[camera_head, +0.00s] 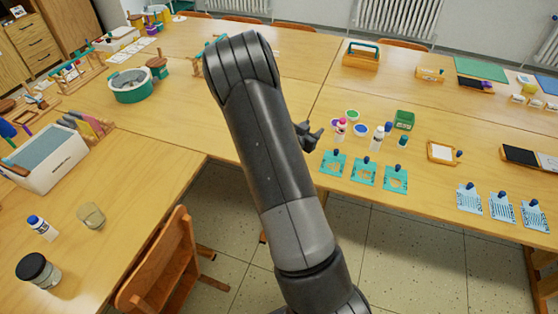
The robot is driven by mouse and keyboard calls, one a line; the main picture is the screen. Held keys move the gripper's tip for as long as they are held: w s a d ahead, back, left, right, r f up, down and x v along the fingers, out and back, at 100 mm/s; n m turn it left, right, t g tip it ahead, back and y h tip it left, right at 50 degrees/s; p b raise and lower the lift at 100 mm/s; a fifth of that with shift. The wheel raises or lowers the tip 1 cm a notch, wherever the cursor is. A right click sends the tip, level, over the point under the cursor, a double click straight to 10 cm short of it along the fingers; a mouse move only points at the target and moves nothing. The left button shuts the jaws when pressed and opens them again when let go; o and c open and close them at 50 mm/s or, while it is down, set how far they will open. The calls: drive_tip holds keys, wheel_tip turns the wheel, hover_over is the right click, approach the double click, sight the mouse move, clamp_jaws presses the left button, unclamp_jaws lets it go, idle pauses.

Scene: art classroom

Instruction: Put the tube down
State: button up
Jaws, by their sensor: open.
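My gripper (309,136) shows as a small dark shape just past the right edge of my arm, over the front of the middle table. It is open, and its fingers are partly hidden by the arm. A small upright container with a pink cap (341,126), perhaps the tube, stands on the table (300,182) just right of my gripper, apart from it. A white upright container with a dark cap (377,136) stands further right. I cannot tell for sure which of these is the tube.
Small round pots, including a blue one (360,128), and a green box (404,120) stand close by. Teal cards with dark-handled tools (364,171) lie along the front edge. A wooden caddy (361,55) stands at the back. A chair (163,262) is at the lower left.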

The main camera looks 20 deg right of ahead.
drive_tip(key=s+a+r+n+t+y, duration=0.1)
drive_tip(key=s+a+r+n+y, duration=0.15)
drive_tip(key=a+r+y, duration=0.55)
drive_tip(key=s+a+r+n+t+y, duration=0.15)
drive_tip(key=a+r+n+y, duration=0.25)
drive_tip(key=a+r, duration=0.7)
drive_tip(key=s+a+r+n+g, duration=0.1)
drive_tip(key=s+a+n, duration=0.1)
drive_tip(key=s, duration=0.6)
drive_tip(key=s+a+r+n+g+y, duration=0.1)
drive_tip(key=s+a, duration=0.3)
drive_tip(key=s, duration=0.5)
drive_tip(key=s+a+r+n+g, duration=0.2)
drive_tip(key=s+a+r+n, duration=0.1)
drive_tip(key=s, duration=0.6)
drive_tip(key=shift+a+n+g, duration=0.2)
drive_tip(key=shift+n+g, duration=0.15)
drive_tip(key=shift+w, duration=0.1)
